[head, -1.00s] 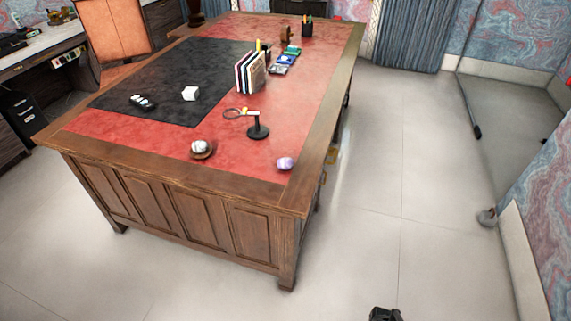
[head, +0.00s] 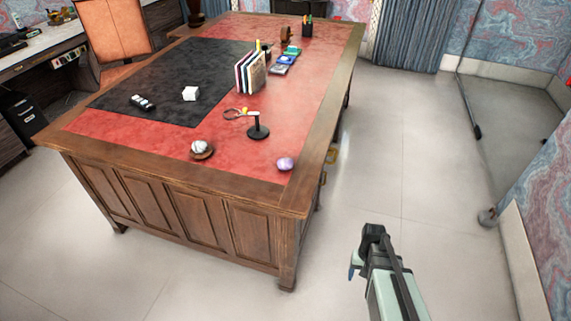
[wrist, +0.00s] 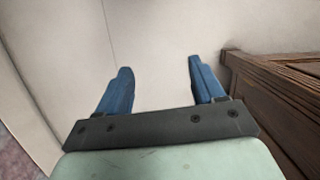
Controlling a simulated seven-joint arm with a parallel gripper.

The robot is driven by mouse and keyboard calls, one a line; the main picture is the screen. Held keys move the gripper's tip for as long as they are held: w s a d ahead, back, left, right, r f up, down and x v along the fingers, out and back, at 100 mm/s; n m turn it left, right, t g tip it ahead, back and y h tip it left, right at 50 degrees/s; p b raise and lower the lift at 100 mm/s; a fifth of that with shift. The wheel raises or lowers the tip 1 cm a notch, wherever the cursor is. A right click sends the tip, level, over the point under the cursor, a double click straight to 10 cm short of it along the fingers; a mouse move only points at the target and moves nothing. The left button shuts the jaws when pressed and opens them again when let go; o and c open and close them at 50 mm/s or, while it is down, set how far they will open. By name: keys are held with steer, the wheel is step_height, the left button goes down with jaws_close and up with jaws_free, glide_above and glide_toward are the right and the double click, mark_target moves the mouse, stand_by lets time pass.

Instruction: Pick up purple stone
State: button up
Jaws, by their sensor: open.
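The purple stone (head: 285,164) is a small rounded lump with pale marbling. It lies on the red leather top of the desk (head: 300,198), close to the near right corner. My gripper (head: 354,268) shows at the bottom right of the head view, out over the floor to the right of the desk. In the wrist view, the two blue fingers of my gripper (wrist: 158,80) are spread wide with nothing between them. The stone is not in the wrist view, which shows floor and the wooden side of the desk (wrist: 280,100).
A white stone on a small brown stand (head: 201,149) and a black stand with a magnifying glass (head: 257,130) are near the purple stone. The floor (head: 385,160) right of the desk is clear.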

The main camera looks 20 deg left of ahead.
steer(key=w+a+r+t, duration=0.3)
steer(key=w+a+r, duration=0.5)
steer(key=w+r, duration=0.5)
step_height(320, 180, up, 29)
steer(key=n+t+y, duration=0.2)
steer(key=n+y, duration=0.1)
steer(key=n, duration=0.1)
glide_above(287, 160)
steer(key=s+d, duration=0.2)
steer(key=d, duration=0.1)
steer(key=shift+s+x, duration=0.2)
steer(key=shift+x, duration=3.25)
steer(key=shift+s+x, duration=0.2)
steer(key=shift+x, duration=3.25)
steer(key=shift+f, duration=0.1)
steer(key=c, duration=0.8)
